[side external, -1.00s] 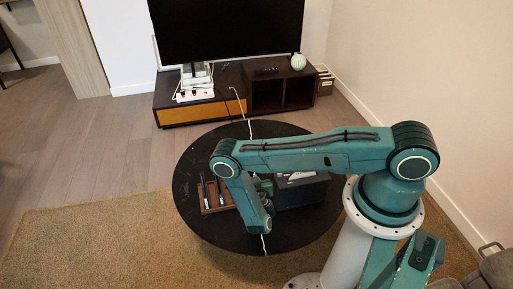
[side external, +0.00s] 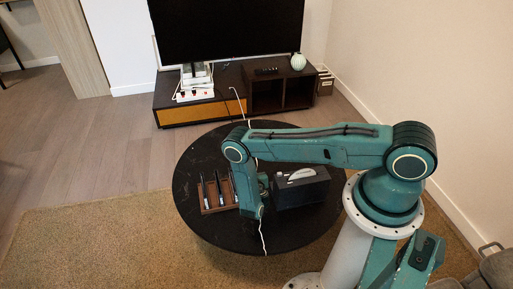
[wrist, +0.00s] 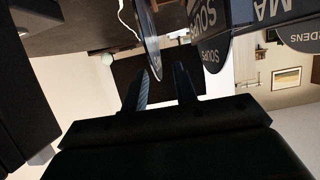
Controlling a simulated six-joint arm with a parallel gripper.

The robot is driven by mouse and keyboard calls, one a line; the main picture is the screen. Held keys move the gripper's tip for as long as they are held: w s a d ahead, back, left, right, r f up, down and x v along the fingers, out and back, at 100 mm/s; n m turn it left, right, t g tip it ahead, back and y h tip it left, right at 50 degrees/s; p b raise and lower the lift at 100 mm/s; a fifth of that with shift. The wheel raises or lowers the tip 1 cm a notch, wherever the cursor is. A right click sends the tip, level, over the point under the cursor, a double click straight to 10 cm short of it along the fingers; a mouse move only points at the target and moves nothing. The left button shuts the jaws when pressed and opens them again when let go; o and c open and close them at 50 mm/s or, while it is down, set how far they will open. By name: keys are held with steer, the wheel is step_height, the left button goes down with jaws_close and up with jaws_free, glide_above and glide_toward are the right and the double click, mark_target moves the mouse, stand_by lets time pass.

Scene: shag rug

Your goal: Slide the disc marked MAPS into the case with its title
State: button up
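In the wrist view my gripper (wrist: 163,75) has its two dark fingers apart. A thin dark lettered piece (wrist: 150,40), seen nearly edge-on, reaches down between the fingertips; I cannot tell whether they touch it. To its right are a grey-lettered SOUP piece (wrist: 202,16), a round-edged piece marked SOUP (wrist: 216,54), a dark piece with the cut-off letters MA (wrist: 272,12), and a round-edged piece ending in RDENS (wrist: 302,36). In the side view a brown slotted rack (side external: 212,207) holds thin upright pieces, too small to read. My gripper is hidden there.
A dark box (side external: 300,194) with a pale rounded piece (side external: 298,174) on top stands right of the rack on the round black table (side external: 205,152). A white cable (side external: 263,238) hangs over the table's front edge. The table's back left is clear.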

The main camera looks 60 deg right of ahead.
steer(key=shift+x, duration=1)
jaws_close()
